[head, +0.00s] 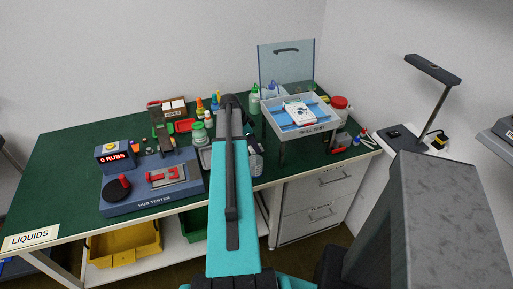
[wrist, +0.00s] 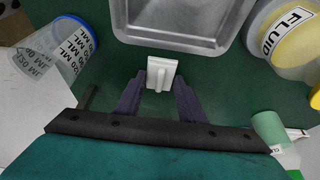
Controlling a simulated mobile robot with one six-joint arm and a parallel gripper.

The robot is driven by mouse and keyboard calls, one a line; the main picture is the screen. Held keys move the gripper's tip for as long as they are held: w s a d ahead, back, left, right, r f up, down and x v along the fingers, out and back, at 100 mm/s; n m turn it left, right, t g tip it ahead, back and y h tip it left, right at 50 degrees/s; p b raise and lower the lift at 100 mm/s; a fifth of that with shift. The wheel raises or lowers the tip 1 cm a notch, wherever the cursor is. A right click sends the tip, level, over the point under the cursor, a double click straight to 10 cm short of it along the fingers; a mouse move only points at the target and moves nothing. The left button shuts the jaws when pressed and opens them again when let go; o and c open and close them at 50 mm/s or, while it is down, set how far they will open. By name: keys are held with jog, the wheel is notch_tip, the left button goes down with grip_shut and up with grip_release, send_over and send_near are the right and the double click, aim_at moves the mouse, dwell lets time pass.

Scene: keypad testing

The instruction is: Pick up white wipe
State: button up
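The white wipe (wrist: 162,74), a small pale block-like piece with a raised ridge, lies on the green bench top in the wrist view, just below the metal tray. My gripper (wrist: 161,82) points down at it, its two dark purple fingers apart with the wipe between their tips. The right finger looks very near the wipe; I cannot tell whether it touches. In the head view my teal arm hides the gripper tips and the wipe.
In the wrist view a metal tray (wrist: 190,38) sits above the wipe, a blue-rimmed measuring cup (wrist: 62,50) at left, a FLUID jar (wrist: 290,32) at upper right and a green-topped bottle (wrist: 268,128) at lower right. The rub tester (head: 153,200) stands left of my arm, the spill-test tray (head: 304,130) right.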

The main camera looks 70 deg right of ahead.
jog(key=c, duration=0.4)
jog(key=shift+r, duration=0.15)
jog(key=shift+r+b, duration=1)
jog(key=shift+r, duration=3.85)
